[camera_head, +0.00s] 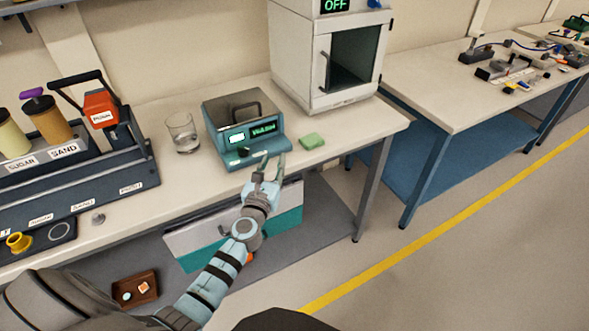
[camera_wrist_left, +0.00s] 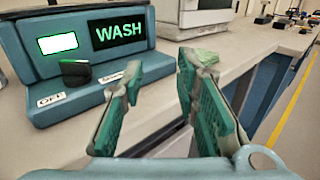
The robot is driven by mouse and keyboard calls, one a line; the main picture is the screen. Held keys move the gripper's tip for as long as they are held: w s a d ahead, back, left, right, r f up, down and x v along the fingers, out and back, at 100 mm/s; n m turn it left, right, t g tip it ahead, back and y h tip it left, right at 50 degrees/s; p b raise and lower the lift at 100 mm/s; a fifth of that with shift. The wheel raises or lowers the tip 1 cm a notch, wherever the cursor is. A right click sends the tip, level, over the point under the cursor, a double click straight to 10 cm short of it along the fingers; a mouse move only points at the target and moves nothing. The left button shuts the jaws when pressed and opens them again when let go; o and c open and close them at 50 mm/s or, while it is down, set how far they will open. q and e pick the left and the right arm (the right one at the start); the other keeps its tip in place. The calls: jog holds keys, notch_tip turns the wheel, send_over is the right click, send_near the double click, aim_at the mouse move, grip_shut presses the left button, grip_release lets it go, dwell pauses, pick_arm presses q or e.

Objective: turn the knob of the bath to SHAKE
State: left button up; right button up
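The bath (camera_head: 233,131) is a teal box with a grey lid and handle, standing on the bench. In the left wrist view its display (camera_wrist_left: 118,31) reads WASH, beside a lit white panel (camera_wrist_left: 58,43). Its black knob (camera_wrist_left: 76,71) is on the lower front, with an OFF label (camera_wrist_left: 51,99) at its lower left and another label, too blurred to read, at its right. My left gripper (camera_head: 266,163) is open and empty in front of the bath, to the right of the knob; its fingers (camera_wrist_left: 165,100) are apart and do not touch the knob. My right gripper is not in view.
A glass beaker (camera_head: 183,133) stands left of the bath and a green sponge (camera_head: 312,141) right of it. A white oven (camera_head: 330,60) showing OFF is behind right. A rack with SAND and SUGAR jars (camera_head: 47,120) is at the left. A drawer (camera_head: 240,230) lies below the bench.

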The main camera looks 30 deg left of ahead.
pick_arm(q)
jog(key=d, duration=0.6)
jog(key=shift+w+d, duration=0.15)
jog(key=shift+w, duration=0.15)
jog(key=shift+s, duration=0.1)
jog(key=v, duration=0.7)
jog(key=shift+s, duration=0.15)
jog(key=shift+f, duration=0.1)
